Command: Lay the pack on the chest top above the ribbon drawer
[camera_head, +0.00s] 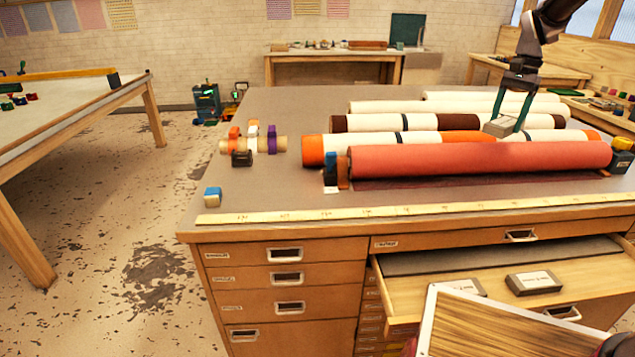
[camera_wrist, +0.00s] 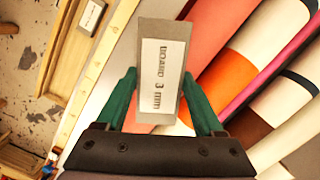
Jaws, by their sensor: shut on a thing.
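My gripper (camera_head: 509,112) hangs over the rolls at the back right of the chest top (camera_head: 290,185). Its green fingers are shut on a grey pack (camera_head: 500,126). In the wrist view the pack (camera_wrist: 160,75) sits between the fingers (camera_wrist: 160,88), its white label reading "BOARD 3 mm". Whether it touches a roll below is unclear. The chest has a left column of shut drawers (camera_head: 285,277) with small labels I cannot read, so I cannot tell which is the ribbon drawer. A drawer on the right (camera_head: 415,290) stands open.
Foil rolls (camera_head: 480,160) cover the middle and right of the top. Small coloured rolls (camera_head: 252,140) and a blue-capped block (camera_head: 212,197) stand at left. A ruler strip (camera_head: 400,211) runs along the front. Two packs (camera_head: 533,283) lie in the open drawer. The left front top has bare room.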

